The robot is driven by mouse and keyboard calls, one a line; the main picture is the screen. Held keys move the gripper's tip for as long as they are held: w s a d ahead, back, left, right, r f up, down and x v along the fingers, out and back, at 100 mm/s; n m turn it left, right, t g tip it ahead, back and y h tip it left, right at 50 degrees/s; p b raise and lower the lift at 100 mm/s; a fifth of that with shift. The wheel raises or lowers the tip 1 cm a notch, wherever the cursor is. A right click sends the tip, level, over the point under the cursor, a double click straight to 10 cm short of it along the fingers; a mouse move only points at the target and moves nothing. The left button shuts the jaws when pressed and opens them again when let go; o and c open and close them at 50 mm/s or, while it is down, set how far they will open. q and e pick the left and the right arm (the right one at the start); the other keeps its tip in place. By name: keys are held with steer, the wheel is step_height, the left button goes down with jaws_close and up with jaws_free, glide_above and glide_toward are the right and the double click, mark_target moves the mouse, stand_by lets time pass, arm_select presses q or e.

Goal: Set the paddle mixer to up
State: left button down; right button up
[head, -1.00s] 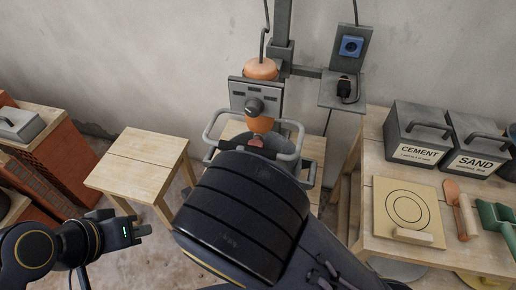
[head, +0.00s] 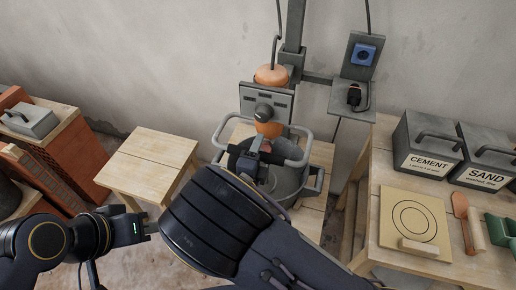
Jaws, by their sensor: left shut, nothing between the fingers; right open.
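The paddle mixer (head: 268,128) has an orange body and a grey front panel (head: 280,101) with a round dark knob. It hangs upright on a grey post, low over a grey bucket (head: 289,183) on a wooden stand; its paddle is not visible. A grey tube handle loops around it. My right gripper (head: 258,154) is open just below the panel, in front of the mixer's lower body, partly hidden by my arm; I cannot tell whether it touches. My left gripper (head: 152,227) is shut and empty, to the left of my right arm.
A bare wooden stool (head: 150,156) stands at left. A worktable (head: 375,235) at right holds a cement box (head: 427,143), a sand box (head: 486,155), a square board (head: 416,214) and hand tools. A blue socket (head: 364,54) sits on the wall bracket.

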jaws_close()
steer(key=shift+r, duration=0.15)
step_height(320, 180, up, 34)
steer(key=p, duration=1.2)
steer(key=shift+r+p, duration=0.2)
steer(key=shift+p, duration=0.15)
steer(key=shift+r, duration=0.1)
steer(key=shift+c, duration=0.6)
jaws_free()
steer(key=shift+o, duration=0.6)
steer(key=shift+f, duration=0.2)
